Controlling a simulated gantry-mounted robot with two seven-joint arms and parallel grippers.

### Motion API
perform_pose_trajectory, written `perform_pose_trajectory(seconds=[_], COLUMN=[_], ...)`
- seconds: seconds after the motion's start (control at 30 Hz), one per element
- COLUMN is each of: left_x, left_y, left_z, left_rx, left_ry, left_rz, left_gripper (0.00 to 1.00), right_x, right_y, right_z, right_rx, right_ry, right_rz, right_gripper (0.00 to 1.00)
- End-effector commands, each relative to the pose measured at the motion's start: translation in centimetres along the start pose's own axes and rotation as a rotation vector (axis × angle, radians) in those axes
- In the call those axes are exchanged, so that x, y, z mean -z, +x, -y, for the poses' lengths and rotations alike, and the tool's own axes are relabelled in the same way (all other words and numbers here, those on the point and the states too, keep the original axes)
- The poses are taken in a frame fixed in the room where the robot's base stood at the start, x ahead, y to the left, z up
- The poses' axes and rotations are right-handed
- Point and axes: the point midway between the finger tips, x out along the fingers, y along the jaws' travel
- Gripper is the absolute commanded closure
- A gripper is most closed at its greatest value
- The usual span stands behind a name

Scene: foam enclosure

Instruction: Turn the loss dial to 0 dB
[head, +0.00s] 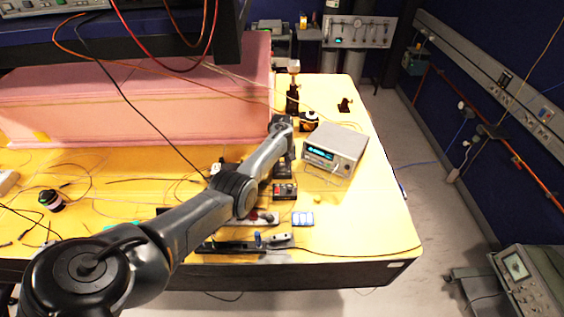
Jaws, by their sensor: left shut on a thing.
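My left arm reaches in from the bottom left, and its wrist bends down over the right part of the yellow table (385,215). My left gripper (283,174) points down at a small dark box (286,192) with a red spot on its face. It is shut on the loss dial there. The dial is hidden behind the fingers and too small to make out, so its setting cannot be read. My right gripper is not in view.
A grey instrument (335,150) with a lit blue display stands close to the right of the gripper. A pink foam block (140,100) lies behind the arm. Loose cables and a dark rail (240,246) lie in front. The table's right edge is clear.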

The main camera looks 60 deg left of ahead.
Motion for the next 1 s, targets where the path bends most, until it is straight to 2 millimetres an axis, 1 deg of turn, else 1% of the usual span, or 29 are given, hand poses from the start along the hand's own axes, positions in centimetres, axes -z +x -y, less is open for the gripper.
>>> perform_pose_trajectory(seconds=[0.27,0.6,0.8,1.0], left_x=[0.0,0.0,0.0,0.0], left_y=[0.1,0.2,0.1,0.2], left_z=[0.0,0.0,0.0,0.0], left_rx=[0.0,-0.001,-0.001,0.001], left_ry=[-0.262,-0.563,-0.692,-0.772], left_rz=[0.0,-0.001,-0.001,-0.001], left_gripper=[1.0,1.0,1.0,1.0], right_x=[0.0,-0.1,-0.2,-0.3], right_y=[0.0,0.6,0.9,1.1], right_z=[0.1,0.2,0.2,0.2], right_rx=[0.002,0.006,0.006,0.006], right_ry=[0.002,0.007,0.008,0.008], right_rz=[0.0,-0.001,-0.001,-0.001], right_gripper=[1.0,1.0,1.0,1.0])
